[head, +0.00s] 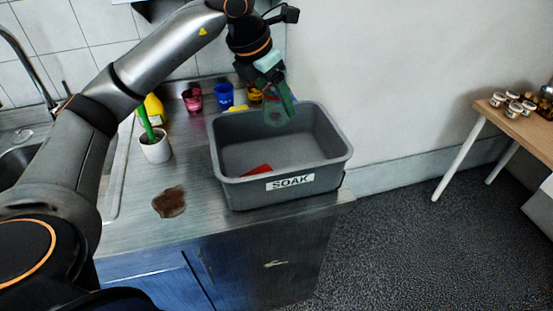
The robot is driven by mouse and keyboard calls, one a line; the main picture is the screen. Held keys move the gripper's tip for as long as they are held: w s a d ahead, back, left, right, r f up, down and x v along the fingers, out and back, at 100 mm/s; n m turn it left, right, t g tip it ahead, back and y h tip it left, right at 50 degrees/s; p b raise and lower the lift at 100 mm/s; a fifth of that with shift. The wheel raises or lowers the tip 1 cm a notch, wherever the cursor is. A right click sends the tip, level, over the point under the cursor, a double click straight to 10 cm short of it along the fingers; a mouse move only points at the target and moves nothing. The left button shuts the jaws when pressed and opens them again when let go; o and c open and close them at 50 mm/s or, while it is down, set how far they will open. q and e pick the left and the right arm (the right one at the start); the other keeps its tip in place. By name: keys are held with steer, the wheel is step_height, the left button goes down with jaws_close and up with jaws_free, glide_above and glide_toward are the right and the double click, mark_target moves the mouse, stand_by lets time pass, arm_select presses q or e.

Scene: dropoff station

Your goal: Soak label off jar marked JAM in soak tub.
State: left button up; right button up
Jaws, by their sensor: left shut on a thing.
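The grey soak tub (335,152), with a white "SOAK" label on its front, stands on the steel counter. My left gripper (271,76) is shut on a clear greenish glass jar (279,106) and holds it over the back part of the tub, its lower end near the level of the rim. I cannot read any JAM marking on it, and the gripper covers its upper part. A small red thing (258,170) lies inside the tub. My right gripper is not in view.
A brown spill (169,202) lies left of the tub. A white pot (156,147) with a green item, a yellow bottle (154,108), a pink cup (192,98) and a blue cup (224,95) stand behind. A wooden table (522,128) with small jars is far right.

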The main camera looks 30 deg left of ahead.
arm_select(q)
steer(key=shift+r+p, duration=1.75)
steer(key=shift+r, duration=0.35)
steer(key=shift+f, duration=0.1)
